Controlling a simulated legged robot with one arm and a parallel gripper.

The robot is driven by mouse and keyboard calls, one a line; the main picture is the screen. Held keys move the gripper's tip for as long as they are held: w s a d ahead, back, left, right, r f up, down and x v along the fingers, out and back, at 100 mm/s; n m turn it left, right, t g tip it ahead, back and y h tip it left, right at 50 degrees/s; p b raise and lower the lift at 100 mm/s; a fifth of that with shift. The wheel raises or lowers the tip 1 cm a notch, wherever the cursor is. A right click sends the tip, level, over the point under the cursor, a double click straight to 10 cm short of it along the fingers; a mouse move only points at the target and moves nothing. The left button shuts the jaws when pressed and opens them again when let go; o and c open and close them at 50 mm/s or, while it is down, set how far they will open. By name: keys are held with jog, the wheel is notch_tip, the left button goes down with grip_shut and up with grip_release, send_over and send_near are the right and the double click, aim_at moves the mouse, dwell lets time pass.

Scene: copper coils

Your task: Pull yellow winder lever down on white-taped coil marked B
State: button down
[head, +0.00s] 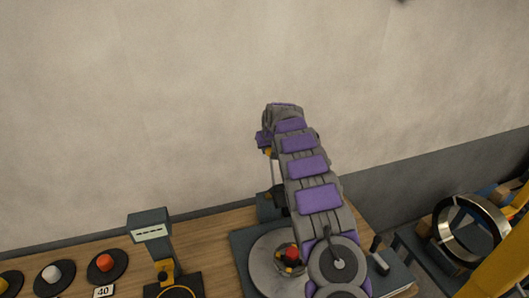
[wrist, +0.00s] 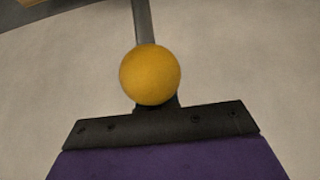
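The yellow ball knob of the winder lever (wrist: 150,74) fills the middle of the wrist view, on a grey shaft (wrist: 143,22) that runs to the top edge. The dark plate of my gripper (wrist: 165,128) lies just below it, close or touching; I cannot tell which. In the head view my gripper (head: 266,138) is at the lever's top, with a bit of the yellow knob (head: 268,152) showing under it. The fingers do not show clearly. The winder's round grey plate (head: 264,262) is partly behind my arm. I see no white tape or letter B.
A wooden bench (head: 215,235) runs along the wall. On its left stand several dark discs with coloured knobs, a card marked 40 (head: 103,292) and a dark device with a display (head: 150,232). A metal ring (head: 470,228) stands at the right. The wall above is clear.

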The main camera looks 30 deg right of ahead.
aim_at(272, 165)
jog(key=shift+s+a+b, duration=0.15)
jog(key=shift+s+b, duration=0.5)
jog(key=shift+s, duration=0.05)
jog(key=shift+s+a+b, duration=0.15)
jog(key=shift+s+b, duration=0.5)
jog(key=shift+s, duration=0.15)
jog(key=s+b, duration=0.2)
jog(key=b, duration=0.1)
jog(key=s+a+f+b, duration=0.1)
jog(key=s, duration=0.1)
jog(key=shift+a+f, duration=0.1)
jog(key=shift+s+a+f+b, duration=0.1)
jog(key=shift+s+a+b, duration=0.15)
jog(key=shift+s+b, duration=0.75)
jog(key=shift+s+f, duration=0.1)
jog(key=shift+s, duration=0.05)
